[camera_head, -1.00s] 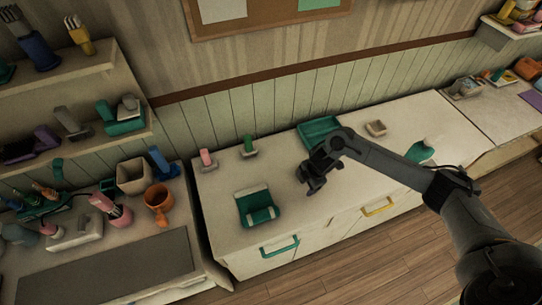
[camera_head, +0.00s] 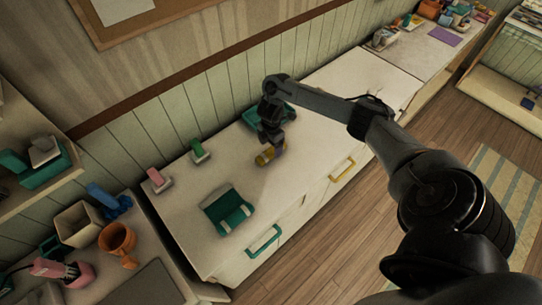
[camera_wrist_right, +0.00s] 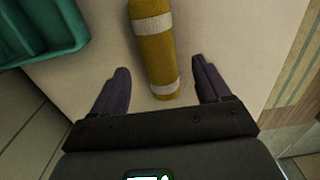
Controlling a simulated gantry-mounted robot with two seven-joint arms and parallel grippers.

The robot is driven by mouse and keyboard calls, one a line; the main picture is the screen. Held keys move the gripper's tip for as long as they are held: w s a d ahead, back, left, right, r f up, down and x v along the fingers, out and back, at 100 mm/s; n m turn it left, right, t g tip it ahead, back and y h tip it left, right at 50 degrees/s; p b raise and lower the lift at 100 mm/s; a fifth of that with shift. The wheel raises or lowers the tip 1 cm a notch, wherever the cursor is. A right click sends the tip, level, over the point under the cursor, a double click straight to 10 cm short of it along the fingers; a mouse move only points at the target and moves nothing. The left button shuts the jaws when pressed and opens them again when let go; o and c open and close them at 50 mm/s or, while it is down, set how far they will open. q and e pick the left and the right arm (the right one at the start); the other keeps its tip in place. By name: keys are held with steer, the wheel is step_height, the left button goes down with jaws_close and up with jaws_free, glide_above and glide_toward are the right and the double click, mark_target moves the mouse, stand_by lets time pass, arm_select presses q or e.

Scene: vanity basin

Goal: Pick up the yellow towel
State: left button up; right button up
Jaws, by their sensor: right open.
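The yellow towel (camera_wrist_right: 155,50) is a roll with white bands. In the right wrist view it lies on the white counter, its near end between the open fingers of my right gripper (camera_wrist_right: 160,88), with a gap on each side. In the head view only part of the towel (camera_head: 264,157) shows beside my right gripper (camera_head: 272,151), low over the counter. The gripper hides the rest of it. My left gripper is in neither view.
A teal tray (camera_head: 252,117) stands behind the gripper and shows at the upper left in the wrist view. A teal holder (camera_head: 228,211), a pink item (camera_head: 156,177) and a green item (camera_head: 199,150) stand left on the counter (camera_head: 180,215).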

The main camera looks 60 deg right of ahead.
mark_target(271, 150)
step_height(271, 150, down, 3)
steer(key=shift+b, duration=0.55)
steer(key=shift+f, duration=0.75)
steer(key=shift+c, duration=0.2)
steer(key=c, duration=1.2)
